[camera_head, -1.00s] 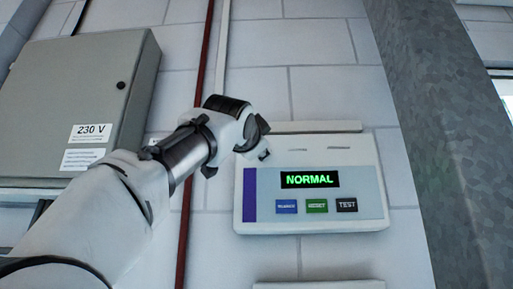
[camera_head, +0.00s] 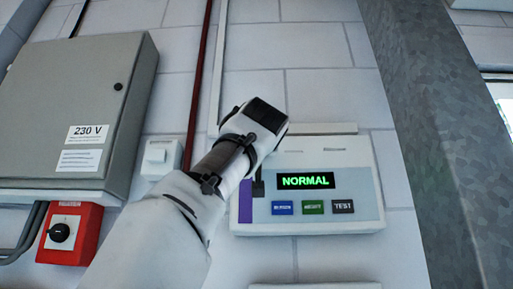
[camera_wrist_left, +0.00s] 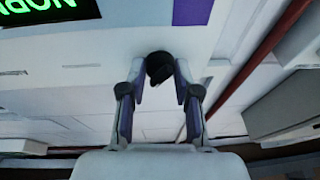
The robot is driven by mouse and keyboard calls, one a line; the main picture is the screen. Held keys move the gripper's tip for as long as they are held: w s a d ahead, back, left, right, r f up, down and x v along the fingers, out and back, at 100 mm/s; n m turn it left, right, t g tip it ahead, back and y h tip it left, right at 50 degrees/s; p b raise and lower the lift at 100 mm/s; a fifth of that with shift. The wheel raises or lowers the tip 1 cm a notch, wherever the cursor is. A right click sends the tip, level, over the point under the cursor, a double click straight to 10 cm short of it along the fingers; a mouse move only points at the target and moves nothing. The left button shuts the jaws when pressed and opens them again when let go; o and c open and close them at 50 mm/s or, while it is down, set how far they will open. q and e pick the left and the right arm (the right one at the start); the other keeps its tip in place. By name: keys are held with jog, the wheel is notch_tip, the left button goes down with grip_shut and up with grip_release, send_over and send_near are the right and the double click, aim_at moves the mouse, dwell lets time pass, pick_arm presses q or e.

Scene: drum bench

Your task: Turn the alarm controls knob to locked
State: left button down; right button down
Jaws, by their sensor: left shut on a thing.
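The alarm control panel (camera_head: 357,187) is a white box on the wall with a green NORMAL display (camera_head: 306,180) and a row of buttons below it. Its black knob (camera_wrist_left: 159,66) shows in the left wrist view, on the white panel face between the fingers. My left gripper (camera_wrist_left: 160,85) is shut on this knob, with one finger on each side. In the head view, my left gripper (camera_head: 258,165) is at the panel's upper left and hides the knob. The knob's pointer and position labels cannot be read. My right gripper is not in view.
A grey 230 V cabinet (camera_head: 75,85) hangs at the left. Below it is a red box (camera_head: 85,222) with a black rotary knob (camera_head: 60,232). A small white switch box (camera_head: 157,158) and a red pipe (camera_head: 202,60) are beside my arm. A grey column (camera_head: 425,110) stands right.

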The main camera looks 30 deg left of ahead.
pick_arm(q)
jog(key=shift+d+r+n+g+y+p, duration=0.1)
jog(key=shift+n+g+y+p, duration=0.3)
jog(key=shift+n, duration=1.15)
jog(key=shift+a+n+g+y+p, duration=0.15)
jog(key=shift+n+g+p, duration=0.4)
jog(key=shift+n, duration=0.95)
jog(key=shift+d+r+n+g+y+p, duration=0.15)
jog(key=shift+n+g+y+p, duration=0.25)
jog(key=shift+n, duration=1.15)
jog(key=shift+f, duration=0.15)
jog(key=shift+w, duration=0.1)
jog(key=c, duration=0.8)
grip_release()
